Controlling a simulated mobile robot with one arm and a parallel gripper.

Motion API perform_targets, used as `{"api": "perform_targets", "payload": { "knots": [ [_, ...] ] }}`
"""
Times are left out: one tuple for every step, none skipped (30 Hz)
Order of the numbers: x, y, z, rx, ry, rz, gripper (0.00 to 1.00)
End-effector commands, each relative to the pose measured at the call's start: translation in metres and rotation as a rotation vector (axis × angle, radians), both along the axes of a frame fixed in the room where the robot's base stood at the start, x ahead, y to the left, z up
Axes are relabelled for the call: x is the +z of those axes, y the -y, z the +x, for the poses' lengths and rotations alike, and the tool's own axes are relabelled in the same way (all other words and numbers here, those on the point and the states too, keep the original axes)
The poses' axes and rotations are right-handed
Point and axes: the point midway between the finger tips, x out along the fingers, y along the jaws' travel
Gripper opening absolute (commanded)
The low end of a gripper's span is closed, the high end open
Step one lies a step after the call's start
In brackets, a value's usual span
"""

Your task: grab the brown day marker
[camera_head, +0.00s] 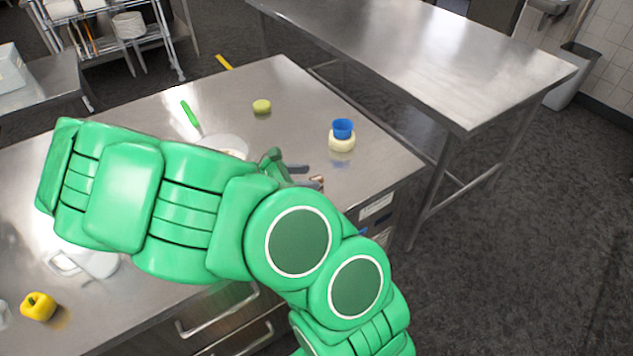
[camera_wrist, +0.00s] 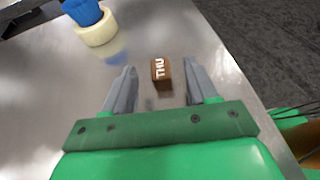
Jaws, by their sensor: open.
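The brown day marker (camera_wrist: 161,70) is a small block with "THU" in white letters, lying on the steel table (camera_wrist: 215,40). In the head view only a small brown bit of it (camera_head: 319,181) shows beside my gripper. My gripper (camera_wrist: 160,78) is open, with one grey finger on each side of the marker in the wrist view. The marker sits between the fingertips with a gap on both sides. In the head view my green arm hides most of my gripper (camera_head: 308,174).
A blue cup-like piece (camera_head: 342,127) sits on a cream round base (camera_head: 342,143) behind the marker. A yellow-green round item (camera_head: 262,106), a green-handled utensil (camera_head: 190,113) and a yellow pepper (camera_head: 38,306) are on the table. The table's right edge is close to the marker.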

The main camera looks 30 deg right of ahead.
Motion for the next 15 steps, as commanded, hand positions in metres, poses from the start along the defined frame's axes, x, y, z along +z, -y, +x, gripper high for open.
{"api": "perform_targets", "payload": {
  "knots": [
    [-0.001,0.003,-0.001,-0.002,-0.001,-0.001,0.57],
    [-0.001,0.004,-0.001,-0.002,-0.001,-0.001,0.57],
    [-0.002,0.005,-0.001,-0.002,-0.001,-0.001,0.57],
    [-0.003,0.007,-0.002,-0.003,-0.001,-0.001,0.57],
    [-0.004,0.008,-0.002,-0.004,-0.002,-0.001,0.57],
    [-0.005,0.011,-0.003,-0.004,-0.002,-0.002,0.57],
    [-0.006,0.014,-0.003,-0.005,-0.002,-0.002,0.57],
    [-0.007,0.017,-0.004,-0.006,-0.003,-0.002,0.57],
    [-0.009,0.021,-0.004,-0.006,-0.003,-0.003,0.57],
    [-0.011,0.024,-0.005,-0.006,-0.003,-0.003,0.57],
    [-0.013,0.028,-0.005,-0.005,-0.002,-0.002,0.57],
    [-0.015,0.032,-0.005,-0.004,-0.002,-0.002,0.57],
    [-0.017,0.035,-0.006,-0.005,-0.002,-0.002,0.57],
    [-0.018,0.039,-0.006,-0.005,-0.001,-0.002,0.57],
    [-0.02,0.042,-0.007,-0.006,-0.002,-0.002,0.57]
  ]
}}
